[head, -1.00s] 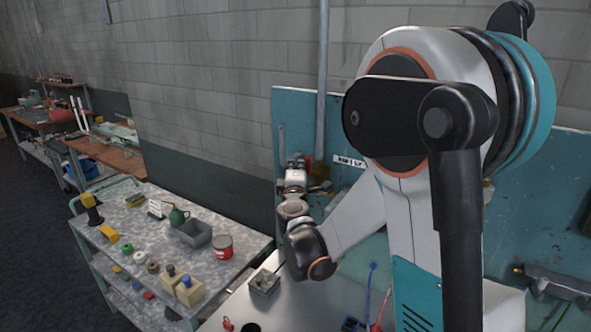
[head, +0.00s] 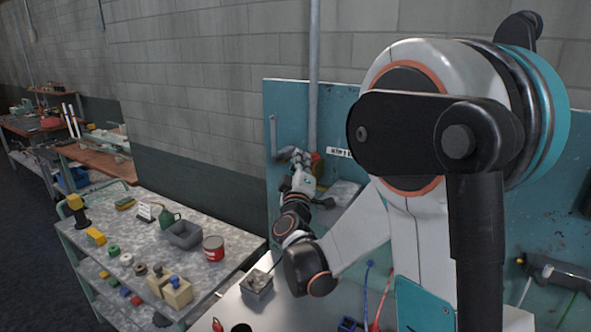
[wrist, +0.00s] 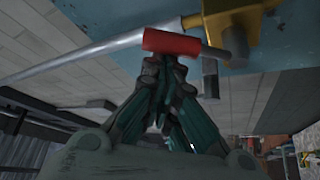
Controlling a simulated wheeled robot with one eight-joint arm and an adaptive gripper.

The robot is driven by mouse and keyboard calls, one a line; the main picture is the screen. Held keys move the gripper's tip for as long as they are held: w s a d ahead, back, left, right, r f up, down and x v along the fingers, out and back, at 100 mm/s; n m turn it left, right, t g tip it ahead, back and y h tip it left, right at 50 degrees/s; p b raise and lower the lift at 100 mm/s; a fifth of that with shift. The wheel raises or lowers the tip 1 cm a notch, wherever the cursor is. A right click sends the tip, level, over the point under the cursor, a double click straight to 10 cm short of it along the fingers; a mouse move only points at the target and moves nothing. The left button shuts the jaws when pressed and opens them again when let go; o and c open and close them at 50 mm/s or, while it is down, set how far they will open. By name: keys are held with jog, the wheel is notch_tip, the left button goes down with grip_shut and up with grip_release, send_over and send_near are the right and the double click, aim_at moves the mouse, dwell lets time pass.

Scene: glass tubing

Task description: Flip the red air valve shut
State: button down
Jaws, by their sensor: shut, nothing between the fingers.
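The red air valve handle (wrist: 172,42) shows in the wrist view as a short red sleeve on a dark lever, in front of the yellow valve body (wrist: 230,20). A grey pipe (wrist: 95,58) runs off to the left. My gripper (wrist: 166,66) is shut and empty, its fingertips right at the underside of the red sleeve. I cannot tell whether they touch it. In the head view, my gripper (head: 290,155) is up at the teal panel, just left of the red part of the valve (head: 316,158). My arm hides part of that area.
The teal panel (head: 285,100) stands behind my gripper, with a vertical grey pipe (head: 314,60). At left, a grey cart (head: 130,225) carries a green can (head: 169,219), a grey bin (head: 184,235) and a red tin (head: 213,249). A small metal box (head: 257,284) sits on the bench.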

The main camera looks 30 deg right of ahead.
jog(key=s+d+f+m+g+h+b, duration=0.2)
jog(key=s+f+m+g+h+b, duration=0.2)
jog(key=m+h+b, duration=0.4)
jog(key=f+m, duration=0.1)
jog(key=m, duration=0.6)
jog(key=shift+d+b, duration=0.4)
jog(key=shift+s, duration=0.1)
jog(key=v, duration=1.2)
